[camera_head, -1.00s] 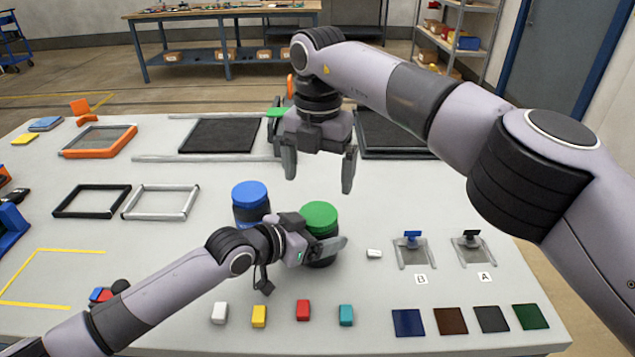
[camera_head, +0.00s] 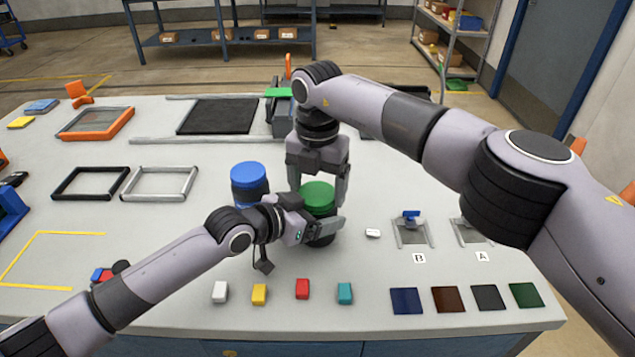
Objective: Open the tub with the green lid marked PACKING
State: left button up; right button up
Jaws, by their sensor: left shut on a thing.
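The dark tub (camera_head: 322,238) with the green lid (camera_head: 318,193) stands upright on the table, and the lid sits on it. No lettering can be read on it. My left gripper (camera_head: 325,228) is shut on the body of this tub, below the lid, and hides part of it. My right gripper (camera_head: 318,187) points down from above and behind the lid. Its fingers are spread, one on each side of the lid; whether they touch it cannot be told.
A dark tub with a blue lid (camera_head: 249,177) stands close on the left. A small white block (camera_head: 373,233) and stand B (camera_head: 411,232) are to the right. Several coloured blocks and dark tiles line the front. Empty frames (camera_head: 160,184) lie on the left.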

jog(key=c, duration=0.7)
jog(key=o, duration=1.2)
jog(key=shift+r, duration=0.1)
notch_tip(320, 180, up, 8)
jog(key=shift+a+f, duration=0.1)
jog(key=shift+f, duration=0.15)
jog(key=shift+c, duration=0.4)
jog(key=shift+f, duration=3.9)
